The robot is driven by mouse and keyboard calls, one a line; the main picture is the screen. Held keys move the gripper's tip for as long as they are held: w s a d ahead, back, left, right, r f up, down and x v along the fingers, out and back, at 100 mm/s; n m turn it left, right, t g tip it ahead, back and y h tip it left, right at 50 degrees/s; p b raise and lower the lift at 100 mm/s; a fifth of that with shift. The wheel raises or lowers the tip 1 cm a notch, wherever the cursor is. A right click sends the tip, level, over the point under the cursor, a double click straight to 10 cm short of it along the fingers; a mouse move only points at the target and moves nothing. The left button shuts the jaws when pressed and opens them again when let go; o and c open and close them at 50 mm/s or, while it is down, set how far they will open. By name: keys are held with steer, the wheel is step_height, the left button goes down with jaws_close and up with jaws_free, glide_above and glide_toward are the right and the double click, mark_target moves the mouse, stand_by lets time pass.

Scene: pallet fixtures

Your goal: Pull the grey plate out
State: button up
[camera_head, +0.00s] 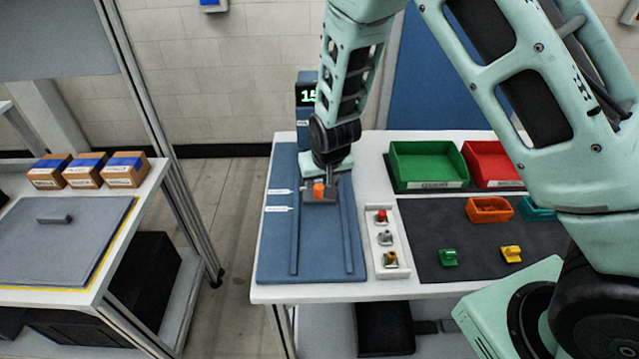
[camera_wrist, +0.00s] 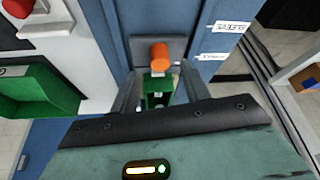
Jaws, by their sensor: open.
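The small grey plate (camera_head: 320,200) lies between the two rails of a blue board (camera_head: 275,250), near the board's middle. An orange knob (camera_head: 319,188) stands on it. In the wrist view the grey plate (camera_wrist: 175,45) and the orange knob (camera_wrist: 160,56) show just beyond the fingertips. My gripper (camera_head: 322,176) is over the board, right behind the knob in the head view. In the wrist view my gripper (camera_wrist: 160,88) is open, with a green block (camera_wrist: 157,92) showing between its fingers. I cannot tell whether the fingers touch the block.
Right of the board are a white strip with several knobs (camera_head: 385,272), a dark mat (camera_head: 430,215), and green (camera_head: 428,177) and red (camera_head: 490,178) bins. A digital display (camera_head: 306,95) stands behind. A separate table at left holds boxes (camera_head: 85,170). The board's front is clear.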

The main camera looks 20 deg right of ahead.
mark_target(319, 187)
steer(key=shift+p+x, duration=0.3)
steer(key=shift+x, duration=1.6)
